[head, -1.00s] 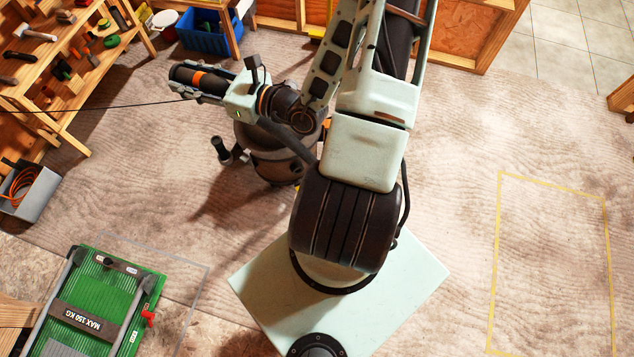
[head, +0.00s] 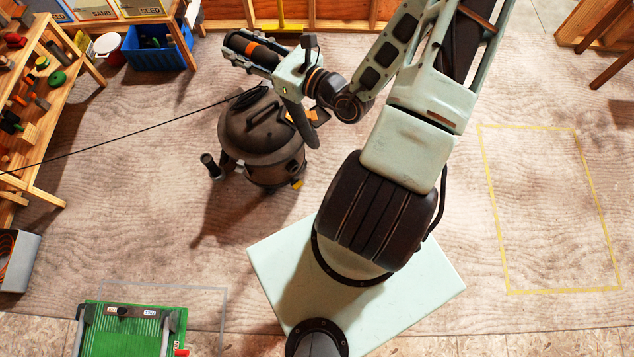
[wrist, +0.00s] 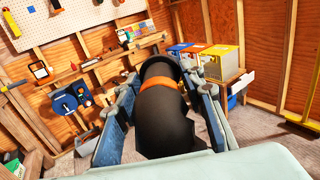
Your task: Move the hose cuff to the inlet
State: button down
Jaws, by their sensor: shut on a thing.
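The hose cuff is a black tube with an orange band. It shows in the wrist view (wrist: 163,118) between my fingers and in the head view (head: 260,51). My gripper (head: 240,48) is shut on it, with fingers on both sides in the wrist view (wrist: 163,100). In the head view the cuff points to the upper left, beyond the dark shop vacuum (head: 262,130). A short dark stub (head: 211,165) sticks out at the vacuum's lower left; I cannot tell whether it is the inlet. The cuff is apart from this stub.
A thin black cord crosses from the left to the vacuum. A wooden shelf (head: 45,120) and blue bin (head: 158,53) stand at left. A green platform (head: 130,335) lies at lower left. Floor inside the yellow outline (head: 485,180) at right is clear.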

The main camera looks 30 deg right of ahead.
aim_at(292, 166)
jog(key=i+j+z, duration=0.1)
jog(key=z, duration=0.3)
jog(key=j+z, duration=0.4)
jog(key=i+j+z, duration=0.1)
jog(key=j+z, duration=0.7)
jog(key=i+j, duration=0.05)
jog(key=j, duration=0.05)
